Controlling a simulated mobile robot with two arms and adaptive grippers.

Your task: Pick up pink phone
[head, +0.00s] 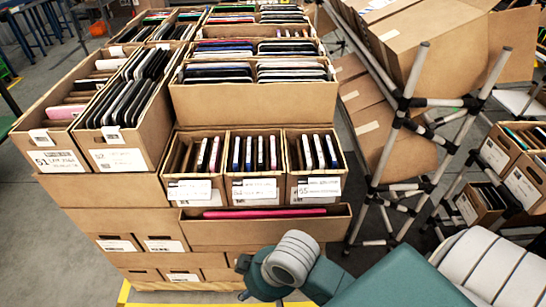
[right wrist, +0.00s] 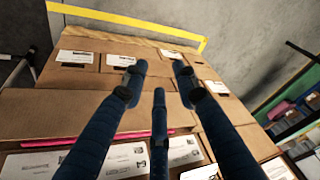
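A pink phone (head: 265,212) lies as a long thin pink strip in the low, wide carton (head: 310,232) at the front of the stack. In the right wrist view its pink edge (right wrist: 138,134) runs crosswise behind my fingers, which hide parts of it. My right gripper (right wrist: 160,75) has its dark blue fingers spread apart with nothing between them. In the head view the right gripper (head: 245,266) is low at the front of the stack, below and in front of the phone, mostly hidden by its own wrist. My left gripper is not in view.
Cartons of upright phones (head: 254,165) stand just behind the wide carton. Taller cartons (head: 250,105) rise at the back and left. A metal pipe rack (head: 400,125) with tilted cartons stands close on the right. Grey floor (head: 40,230) is clear at left.

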